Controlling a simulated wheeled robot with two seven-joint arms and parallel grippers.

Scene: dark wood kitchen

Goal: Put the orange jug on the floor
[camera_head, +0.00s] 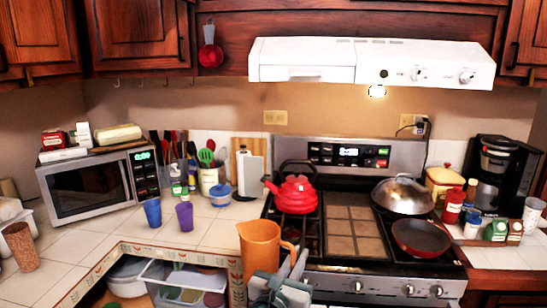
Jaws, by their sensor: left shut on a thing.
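The orange jug (260,244) shows at the lower middle of the head view, upright, with its handle on the right. It is in front of the counter's edge, near the stove's left front corner. My left gripper (290,267) comes up from the bottom edge and is shut on the jug at its handle side. The gripper hides the lower right part of the jug, and what is beneath the jug cannot be seen. My right gripper is not in view. The floor is not clearly seen.
The stove (345,278) stands right behind the jug, with a red kettle (295,195) and pans on it. An open drawer or shelf (185,275) with containers is at the lower left. A blue cup (152,213) and a purple cup (184,216) stand on the tiled counter (120,232).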

